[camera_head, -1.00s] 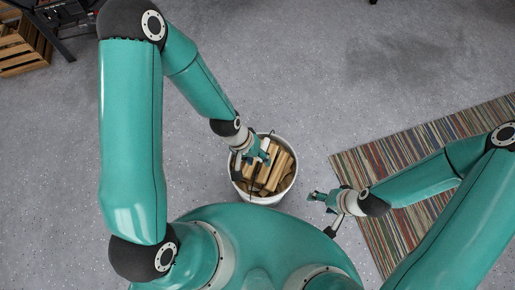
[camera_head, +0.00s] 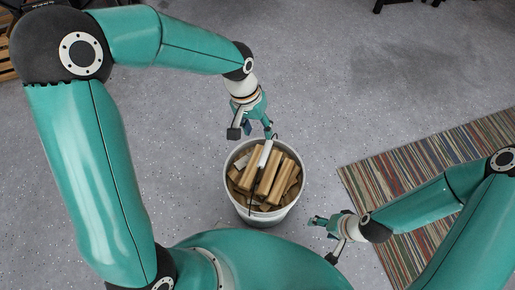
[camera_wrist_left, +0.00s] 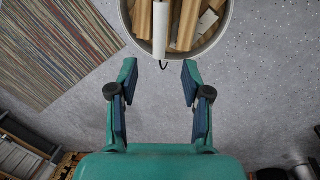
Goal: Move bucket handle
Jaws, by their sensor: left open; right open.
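A white bucket (camera_head: 266,219) full of split logs (camera_head: 268,174) stands on the floor in the head view. Its rim also shows at the top of the left wrist view (camera_wrist_left: 205,48). The bucket handle, a dark wire with a white grip (camera_head: 265,153), lies across the logs. In the left wrist view the white grip (camera_wrist_left: 160,30) points down toward my gripper, and a dark wire end shows below it. My left gripper (camera_head: 252,131) is open and empty at the bucket's far side, its fingers (camera_wrist_left: 160,78) apart. My right gripper (camera_head: 324,238) is open and empty, right of the bucket.
A striped rug (camera_head: 398,170) lies on the right. The grey floor (camera_head: 330,80) behind the bucket is clear. A wooden crate (camera_head: 8,60) is partly visible at the far left, and dark legs show along the top edge.

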